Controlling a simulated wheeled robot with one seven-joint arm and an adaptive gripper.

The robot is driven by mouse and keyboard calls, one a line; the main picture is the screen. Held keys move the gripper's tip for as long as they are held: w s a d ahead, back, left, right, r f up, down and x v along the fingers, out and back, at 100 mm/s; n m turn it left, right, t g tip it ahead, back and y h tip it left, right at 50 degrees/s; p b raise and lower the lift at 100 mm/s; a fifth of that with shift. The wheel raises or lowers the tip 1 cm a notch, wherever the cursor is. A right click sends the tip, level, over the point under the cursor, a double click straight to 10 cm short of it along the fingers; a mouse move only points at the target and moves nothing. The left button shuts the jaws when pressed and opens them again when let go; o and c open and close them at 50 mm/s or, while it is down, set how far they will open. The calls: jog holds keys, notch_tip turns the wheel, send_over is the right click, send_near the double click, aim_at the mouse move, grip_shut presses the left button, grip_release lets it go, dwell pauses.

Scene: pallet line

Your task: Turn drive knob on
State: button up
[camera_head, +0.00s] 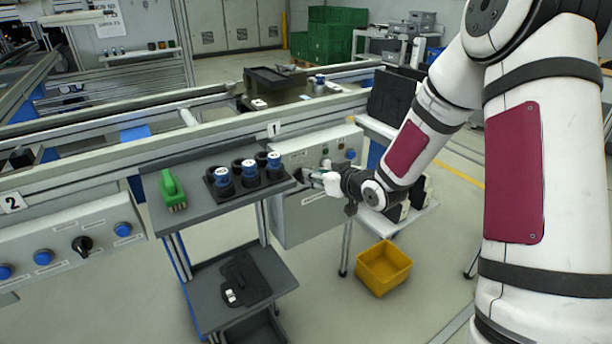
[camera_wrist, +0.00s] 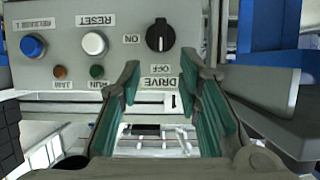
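The drive knob (camera_wrist: 160,36) is a round black knob with a pale mark on a grey control panel (camera_wrist: 60,75). In the wrist view its labels appear upside down: ON to its left, OFF and DRIVE below it. The mark is upright in the picture and seems to point down toward OFF. My gripper (camera_wrist: 160,80) is open and empty, its green-padded fingers apart on either side below the knob, not closed on it. In the head view my gripper (camera_head: 314,180) is at the front of the panel (camera_head: 308,212); it partly hides the controls there.
In the wrist view, a white RESET button (camera_wrist: 95,44), a blue RELEASE button (camera_wrist: 33,46) and two small lamps share the panel. In the head view, a grey shelf (camera_head: 205,207) with a green brush (camera_head: 172,188) stands left of my gripper. A yellow bin (camera_head: 383,268) is on the floor.

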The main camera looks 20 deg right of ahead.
aim_at(302, 176)
jog(key=b+x, duration=0.1)
jog(key=x, duration=0.5)
jog(key=shift+w, duration=0.2)
jog(key=shift+a+f, duration=0.1)
jog(key=shift+f, duration=0.05)
grip_shut()
